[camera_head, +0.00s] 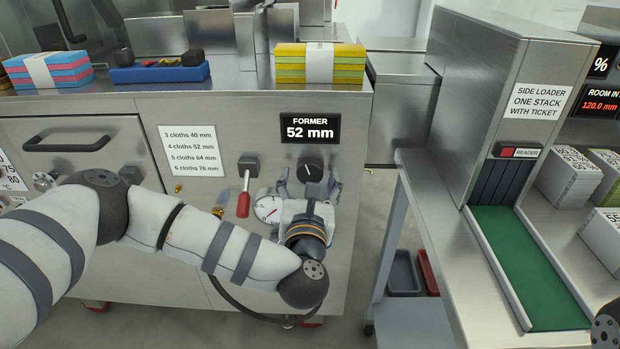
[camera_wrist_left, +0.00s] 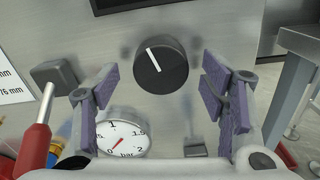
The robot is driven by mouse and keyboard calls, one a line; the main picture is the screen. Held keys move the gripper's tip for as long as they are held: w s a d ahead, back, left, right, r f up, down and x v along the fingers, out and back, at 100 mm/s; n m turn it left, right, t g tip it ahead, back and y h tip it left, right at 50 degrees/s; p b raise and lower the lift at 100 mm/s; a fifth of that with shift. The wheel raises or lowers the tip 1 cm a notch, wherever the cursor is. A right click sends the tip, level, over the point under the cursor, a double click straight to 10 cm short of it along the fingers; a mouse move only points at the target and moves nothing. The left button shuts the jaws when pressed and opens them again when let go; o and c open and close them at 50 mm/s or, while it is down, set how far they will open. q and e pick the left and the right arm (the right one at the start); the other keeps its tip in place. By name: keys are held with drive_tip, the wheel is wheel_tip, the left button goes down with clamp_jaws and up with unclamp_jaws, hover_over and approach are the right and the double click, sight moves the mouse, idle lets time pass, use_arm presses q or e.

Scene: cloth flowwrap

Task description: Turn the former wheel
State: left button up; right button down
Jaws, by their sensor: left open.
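The former wheel is a black round knob (camera_head: 311,171) with a white pointer line, on the steel front panel below a black display (camera_head: 310,129) reading "FORMER 52 mm". In the left wrist view the knob (camera_wrist_left: 160,66) shows whole, its pointer leaning up and slightly left. My left gripper (camera_head: 308,188) is open in front of the panel. In the left wrist view its purple-padded fingers (camera_wrist_left: 163,92) stand wide apart, one to each side of the knob and somewhat lower in the picture. I see no contact with the knob. Only a dark joint of my right arm shows at the lower right corner.
A red-handled lever (camera_head: 244,195) and a pressure gauge (camera_head: 268,209) sit left of the knob, close to my left gripper. A label (camera_head: 189,151) lists cloth counts and sizes. Cloth stacks (camera_head: 320,64) lie on the top ledge. A steel table with a stack loader (camera_head: 510,110) stands at right.

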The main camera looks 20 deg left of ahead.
use_arm(q)
drive_tip(key=shift+w+a, duration=0.1)
drive_tip(key=shift+w, duration=0.35)
drive_tip(key=c, duration=1.1)
drive_tip(key=shift+c, duration=0.2)
